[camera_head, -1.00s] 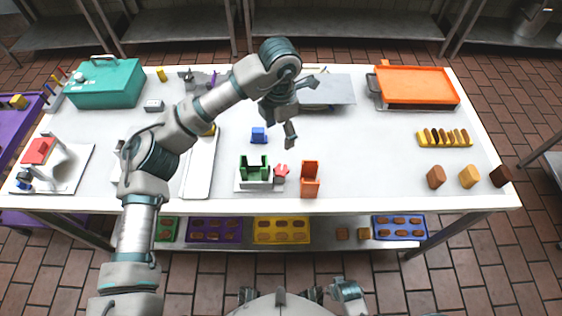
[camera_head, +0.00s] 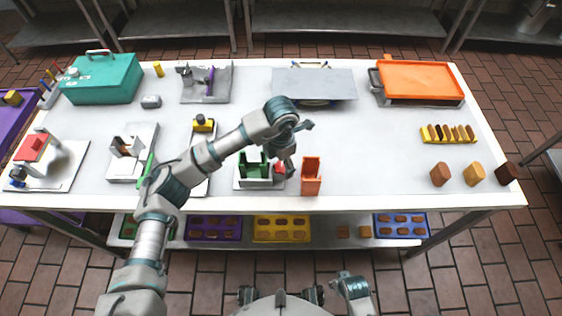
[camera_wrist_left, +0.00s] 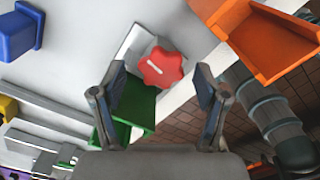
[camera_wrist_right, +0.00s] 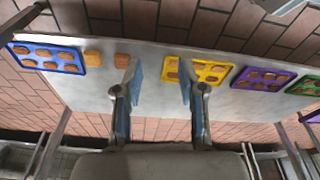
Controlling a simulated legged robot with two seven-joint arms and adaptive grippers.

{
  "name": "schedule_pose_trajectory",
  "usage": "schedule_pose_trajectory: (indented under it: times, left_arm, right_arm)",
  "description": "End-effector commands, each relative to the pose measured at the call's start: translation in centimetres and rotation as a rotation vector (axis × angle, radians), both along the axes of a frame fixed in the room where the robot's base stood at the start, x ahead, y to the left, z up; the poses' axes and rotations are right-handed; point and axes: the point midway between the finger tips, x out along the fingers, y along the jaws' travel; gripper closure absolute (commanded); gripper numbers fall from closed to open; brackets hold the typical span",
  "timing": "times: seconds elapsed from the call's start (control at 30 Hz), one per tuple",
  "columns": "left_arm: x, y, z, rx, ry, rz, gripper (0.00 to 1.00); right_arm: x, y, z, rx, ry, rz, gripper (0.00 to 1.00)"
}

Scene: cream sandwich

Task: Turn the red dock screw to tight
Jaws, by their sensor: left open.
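The red dock screw (camera_head: 279,168) is a lobed red knob at the right end of the green dock (camera_head: 255,182), near the table's front edge. It is partly covered by my left gripper (camera_head: 287,160) in the head view. In the left wrist view the red screw (camera_wrist_left: 162,68) shows a white mark on its face. It lies between the two spread fingers of my left gripper (camera_wrist_left: 160,82), which appear apart from it. The green dock (camera_wrist_left: 135,108) is partly hidden by the left finger. My right gripper (camera_wrist_right: 158,72) is open and empty, facing the lower shelf.
An orange holder (camera_head: 311,178) stands just right of the screw. A blue block (camera_wrist_left: 18,32) is nearby in the left wrist view. Brown and tan pieces (camera_head: 440,174) stand at the front right. Trays, such as the yellow tray (camera_wrist_right: 210,75), sit on the lower shelf.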

Motion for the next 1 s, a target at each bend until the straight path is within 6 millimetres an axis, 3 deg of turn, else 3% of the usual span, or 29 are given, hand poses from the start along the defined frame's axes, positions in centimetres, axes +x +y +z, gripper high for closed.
schedule_pose_trajectory:
  times: [0.17,0.4,0.77,1.0]
  left_arm:
    - [0.0,0.0,0.0,0.000,0.000,0.000,0.26]
    - [0.0,0.0,0.0,-0.001,0.001,0.000,0.86]
    - [0.0,0.0,0.0,0.000,0.001,-0.039,0.86]
    - [0.1,0.0,-0.1,0.000,-0.001,-0.175,0.86]
  right_arm:
    - [0.0,0.0,0.0,0.000,0.000,0.000,0.60]
    - [0.0,0.0,0.0,0.000,-0.001,-0.001,0.60]
    - [0.0,0.0,0.0,0.000,0.001,0.000,0.60]
    - [-0.1,-0.1,1.7,0.000,-0.006,0.001,0.60]
